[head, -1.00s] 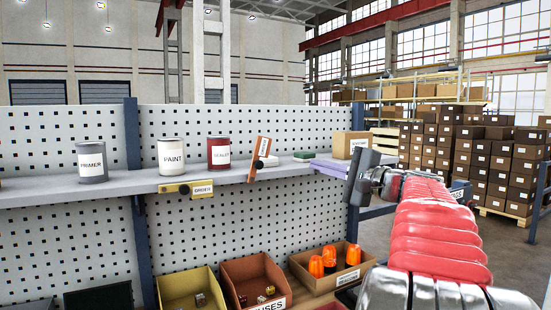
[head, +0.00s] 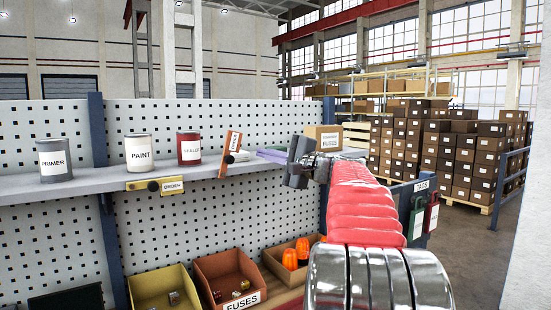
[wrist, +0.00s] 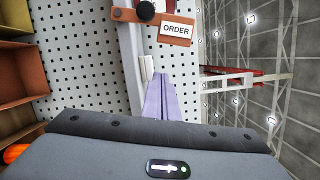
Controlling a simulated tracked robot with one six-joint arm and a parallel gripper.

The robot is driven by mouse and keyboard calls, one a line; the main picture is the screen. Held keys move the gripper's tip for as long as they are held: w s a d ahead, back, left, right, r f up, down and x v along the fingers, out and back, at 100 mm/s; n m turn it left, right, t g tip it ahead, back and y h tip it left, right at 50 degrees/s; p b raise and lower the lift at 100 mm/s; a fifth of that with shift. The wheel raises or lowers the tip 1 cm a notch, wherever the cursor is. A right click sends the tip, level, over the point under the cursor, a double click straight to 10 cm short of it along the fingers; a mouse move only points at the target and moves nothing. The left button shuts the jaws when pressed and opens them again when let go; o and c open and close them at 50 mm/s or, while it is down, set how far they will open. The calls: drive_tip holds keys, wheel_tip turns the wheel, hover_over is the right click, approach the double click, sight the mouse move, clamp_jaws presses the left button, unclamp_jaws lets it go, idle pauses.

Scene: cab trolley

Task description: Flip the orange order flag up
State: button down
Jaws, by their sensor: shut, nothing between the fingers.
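The orange order flag (head: 234,142) is at the front edge of the shelf, right of the red can. It stands steeply upright, leaning slightly right, with its black knob on the lower half and its white label above. In the wrist view, which is turned sideways, the orange flag (wrist: 190,42) shows at the top with the label reading ORDER. My gripper (head: 297,163) is shut and empty, to the right of the flag and apart from it.
A yellow order flag (head: 170,186) lies level on the shelf edge (head: 80,184) farther left. Primer, paint and red cans stand on the shelf. Open bins (head: 228,268) sit below.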

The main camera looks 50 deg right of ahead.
sight(238, 144)
drive_tip(key=a, duration=0.1)
drive_tip(key=w+a, duration=0.1)
drive_tip(key=a+r, duration=0.1)
drive_tip(key=a, duration=0.1)
drive_tip(key=shift+w, duration=0.35)
drive_tip(key=shift+r, duration=0.1)
drive_tip(key=shift+w+a+r+n+g, duration=0.1)
drive_tip(key=shift+a+r+n+g, duration=0.1)
drive_tip(key=shift+a+r+n, duration=0.45)
drive_tip(key=shift+w+a+r+n+g, duration=0.1)
drive_tip(key=shift+a+r+n+g, duration=0.15)
drive_tip(key=shift+n, duration=0.7)
